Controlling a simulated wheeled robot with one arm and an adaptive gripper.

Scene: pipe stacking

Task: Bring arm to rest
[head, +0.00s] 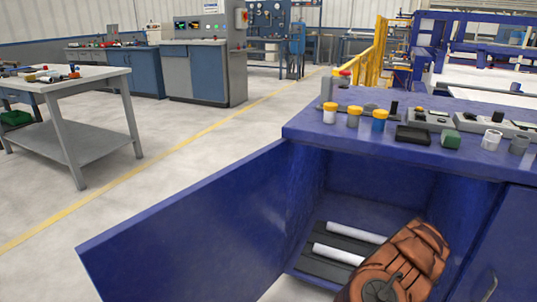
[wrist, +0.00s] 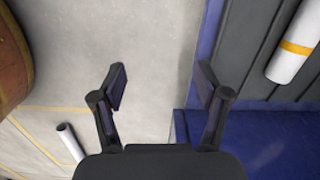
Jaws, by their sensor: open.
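My gripper (wrist: 162,82) is open and empty in the wrist view, with bare pale floor showing between its fingers. It is not discernible in the head view. A white pipe with a yellow band (wrist: 296,42) lies on a dark grooved surface at the upper right of the wrist view, apart from the fingers. Another white pipe (wrist: 71,143) shows its open end at the lower left, partly cut off by the gripper. In the head view, two white pipes (head: 357,233) (head: 338,255) lie on dark strips inside the open blue cabinet (head: 305,195); their right ends are hidden.
The cabinet's blue door (head: 190,235) stands wide open to the left. Jars and small parts crowd the blue worktop (head: 310,127). A grey table (head: 85,80) stands at the left. The floor (head: 180,135) between is clear. A blue edge (wrist: 182,130) lies close to the right finger.

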